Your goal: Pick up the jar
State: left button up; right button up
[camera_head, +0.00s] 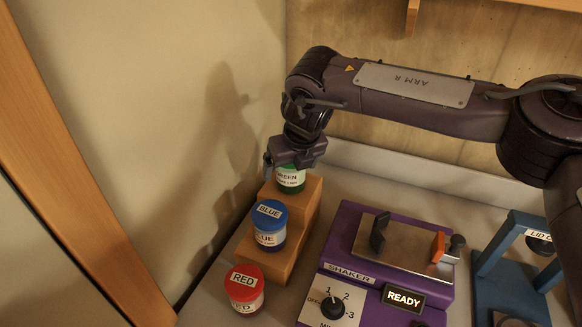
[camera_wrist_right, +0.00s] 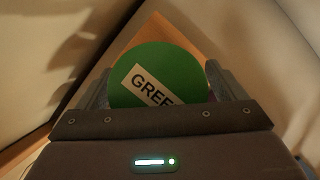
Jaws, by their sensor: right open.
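Three labelled jars stand at the left of the bench. The green jar (camera_head: 290,180) is on the upper step of a wooden stand, partly hidden under my right gripper (camera_head: 284,165). The blue jar (camera_head: 269,226) is on the lower step, and the red jar (camera_head: 244,290) stands in front of the stand. My right gripper is open and points down over the green jar. In the right wrist view the green lid (camera_wrist_right: 152,66) lies between its two fingers, with the fingers at the lid's left and right sides. I cannot tell whether they touch it. My left gripper is not in view.
The wooden stand (camera_head: 296,236) is close to the left wall. A purple shaker (camera_head: 346,232) with a dial and a READY display stands right of it. A blue frame labelled LID (camera_head: 491,264) is at the far right. A narrow strip of bench separates stand and shaker.

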jog(key=c, duration=1.3)
jog(key=shift+r, duration=0.15)
jog(key=shift+r, duration=0.6)
notch_tip(320, 180, up, 9)
jog(key=shift+r+b, duration=0.15)
jog(key=shift+b, duration=0.6)
jog(key=shift+r+p, duration=0.85)
jog(key=shift+r, duration=3.8)
